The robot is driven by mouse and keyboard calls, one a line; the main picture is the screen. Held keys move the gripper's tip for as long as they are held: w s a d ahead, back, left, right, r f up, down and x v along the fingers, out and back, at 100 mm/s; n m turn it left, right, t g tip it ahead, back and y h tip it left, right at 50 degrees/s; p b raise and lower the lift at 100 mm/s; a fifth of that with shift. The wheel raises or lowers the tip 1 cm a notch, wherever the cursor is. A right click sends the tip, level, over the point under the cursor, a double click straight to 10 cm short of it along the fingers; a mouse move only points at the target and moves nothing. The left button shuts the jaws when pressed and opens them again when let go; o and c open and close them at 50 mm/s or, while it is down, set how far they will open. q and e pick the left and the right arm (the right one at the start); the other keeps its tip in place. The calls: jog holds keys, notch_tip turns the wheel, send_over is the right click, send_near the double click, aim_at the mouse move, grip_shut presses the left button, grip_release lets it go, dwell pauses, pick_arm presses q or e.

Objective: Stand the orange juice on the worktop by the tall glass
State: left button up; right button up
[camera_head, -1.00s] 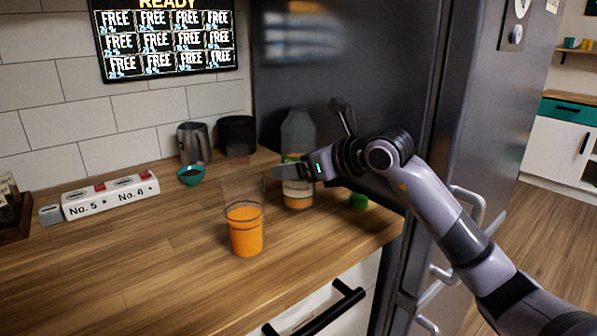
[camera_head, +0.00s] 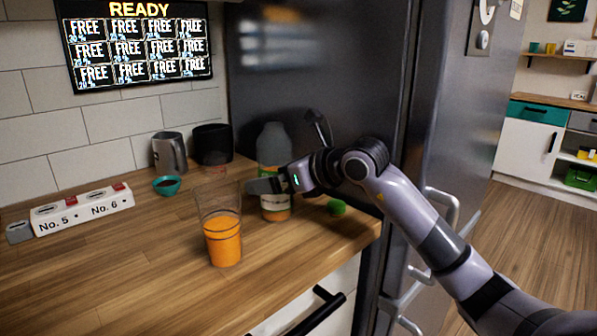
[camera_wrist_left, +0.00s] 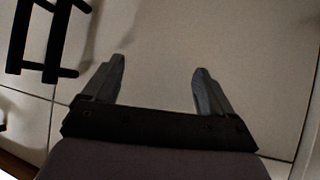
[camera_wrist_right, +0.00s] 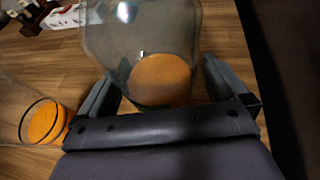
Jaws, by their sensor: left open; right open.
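My right gripper (camera_head: 263,186) is low at the bottle. In the right wrist view my gripper (camera_wrist_right: 160,80) is open, with the bottle (camera_wrist_right: 155,45) between its fingers, and the glass (camera_wrist_right: 42,122) is at left. My left gripper (camera_wrist_left: 159,72) is open and empty above the floor, outside the head view.
A green cap (camera_head: 337,207) lies right of the bottle near the worktop edge. Behind are a teal bowl (camera_head: 167,185), a metal jug (camera_head: 169,153) and a dark container (camera_head: 212,144). A numbered white block (camera_head: 82,208) sits at left. The front-left worktop is clear.

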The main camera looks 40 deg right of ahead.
jog(key=b+v, duration=0.2)
jog(key=v, duration=0.9)
jog(key=shift+s, duration=0.3)
jog(key=shift+r, duration=0.1)
